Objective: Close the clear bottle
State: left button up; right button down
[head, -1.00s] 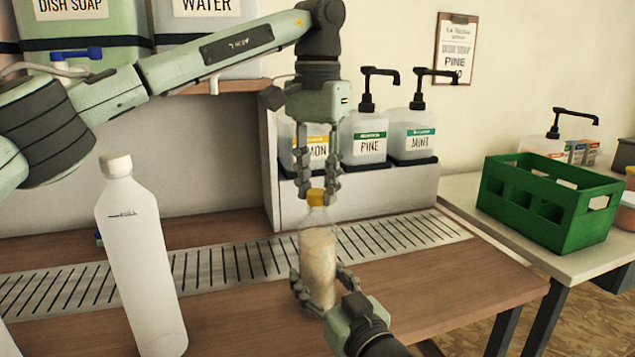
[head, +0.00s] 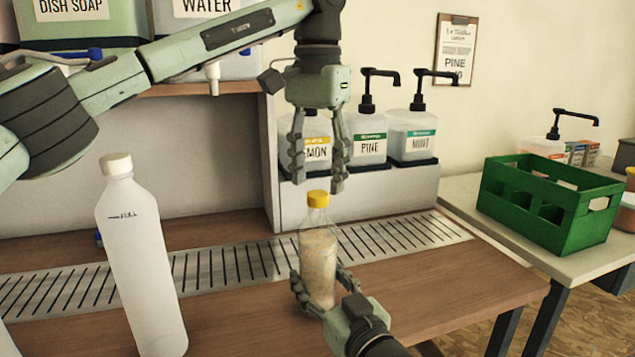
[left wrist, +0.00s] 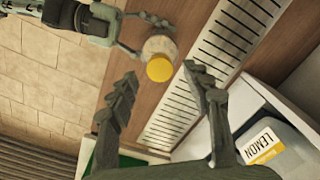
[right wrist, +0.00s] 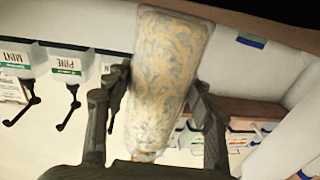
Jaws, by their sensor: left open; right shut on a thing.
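The clear bottle (head: 318,262) stands upright at the front of the wooden counter, with pale cloudy contents. Its yellow cap (head: 318,199) sits on the neck; the cap also shows in the left wrist view (left wrist: 159,68). My right gripper (head: 322,290) is shut around the bottle's lower body; in the right wrist view the bottle (right wrist: 170,75) is between its fingers. My left gripper (head: 319,184) is above the cap, open and empty, with its fingers pointing down and apart from the cap. Whether the cap is screwed tight cannot be told.
A white bottle (head: 146,265) with a white cap stands at the left. Pump bottles marked Lemon, Pine (head: 369,140) and Mint (head: 411,137) stand behind. A green crate (head: 545,205) is on the right table. A slotted drain strip (head: 400,240) crosses the counter.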

pick_arm(q)
jog(key=shift+r, duration=1.2)
jog(key=shift+c, duration=0.5)
